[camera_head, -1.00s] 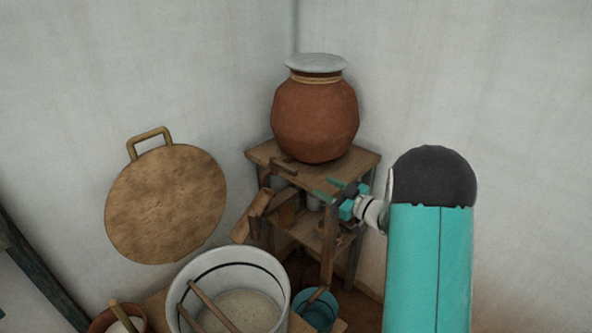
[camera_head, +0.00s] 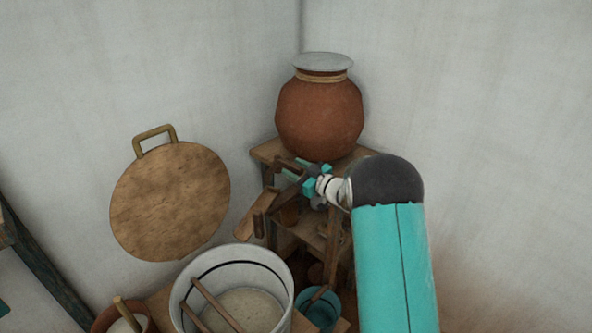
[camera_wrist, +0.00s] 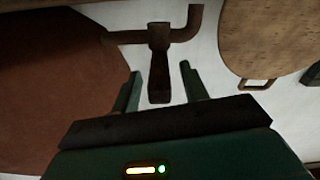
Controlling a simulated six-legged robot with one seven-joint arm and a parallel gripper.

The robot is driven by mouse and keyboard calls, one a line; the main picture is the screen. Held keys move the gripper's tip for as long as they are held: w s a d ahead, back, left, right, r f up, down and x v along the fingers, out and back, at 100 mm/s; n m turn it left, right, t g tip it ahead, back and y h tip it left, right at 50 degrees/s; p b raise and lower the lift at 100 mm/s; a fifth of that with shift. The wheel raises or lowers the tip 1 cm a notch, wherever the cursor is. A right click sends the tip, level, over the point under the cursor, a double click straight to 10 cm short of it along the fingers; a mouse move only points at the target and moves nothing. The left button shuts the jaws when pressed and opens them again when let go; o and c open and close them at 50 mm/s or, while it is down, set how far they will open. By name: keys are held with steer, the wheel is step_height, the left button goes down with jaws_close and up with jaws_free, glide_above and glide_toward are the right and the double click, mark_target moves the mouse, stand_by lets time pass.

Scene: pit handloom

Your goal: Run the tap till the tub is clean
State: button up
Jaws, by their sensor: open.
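A brown clay pot (camera_head: 320,115) stands on a wooden stand, with a dark tap (camera_head: 287,163) low on its left side. In the wrist view the tap's bent pipe (camera_wrist: 185,35) and its flat handle (camera_wrist: 159,75) show beside the pot (camera_wrist: 60,80). My gripper (camera_head: 296,175) is at the tap. In the wrist view my gripper (camera_wrist: 160,72) is open, with the handle between its two fingers and a gap visible on each side. A white tub (camera_head: 183,290) with a dark band stands below to the left, with pale contents and sticks across it.
A wooden trough-like piece (camera_head: 256,213) juts left from the stand (camera_head: 266,152), below the tap. A teal bucket (camera_head: 332,303) stands right of the tub. A round board (camera_head: 170,200) with a handle leans on the left wall. Small vessels crowd the lower shelf.

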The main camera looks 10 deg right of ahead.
jaws_close()
steer(key=shift+s, duration=0.1)
steer(key=shift+s+a+m+t+h, duration=0.2)
steer(key=shift+a+m+t+h, duration=0.25)
steer(key=shift+h, duration=0.25)
steer(key=shift+s+a+m+t+h, duration=0.2)
steer(key=shift+m+t+h, duration=0.15)
steer(key=shift+m+h, duration=0.3)
steer(key=shift+s+a+f+m+t+h, duration=0.1)
steer(key=shift+a+m+t+h, duration=0.15)
steer(key=shift+a+m+h, duration=1.25)
steer(key=shift+s+a+r+m+t+h, duration=0.2)
steer(key=shift+m+h, duration=0.7)
steer(key=shift+h, duration=1.35)
steer(key=shift+w+a+f+m+t+h, duration=0.1)
steer(key=shift+a+f+m+t+h, duration=0.15)
steer(key=shift+a+m+h, duration=1.25)
steer(key=shift+d+h, duration=0.55)
steer(key=shift+h, duration=0.05)
